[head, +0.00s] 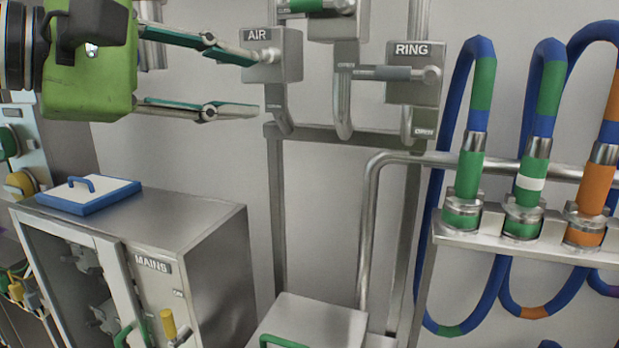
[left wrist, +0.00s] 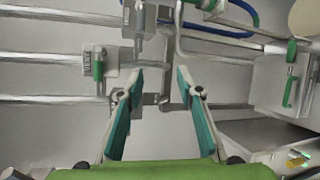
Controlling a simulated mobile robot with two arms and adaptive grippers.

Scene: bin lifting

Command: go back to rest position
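My left gripper (head: 258,84) comes in from the upper left of the head view, with a green body and two long fingers with teal pads. The fingers are spread apart with nothing between them. In the head view the upper fingertip overlaps the AIR box (head: 285,55); I cannot tell whether it touches. In the left wrist view the same gripper (left wrist: 158,72) shows open, its two fingers apart in front of the wall pipes. My right gripper is in neither view.
A metal MAINS cabinet (head: 215,250) stands at lower left with a blue-rimmed lid (head: 78,195) on top. The RING box (head: 412,90) is on the wall frame. Blue hoses with green and orange couplings hang at a rack (head: 470,238) on the right. A low metal box (head: 315,318) stands below.

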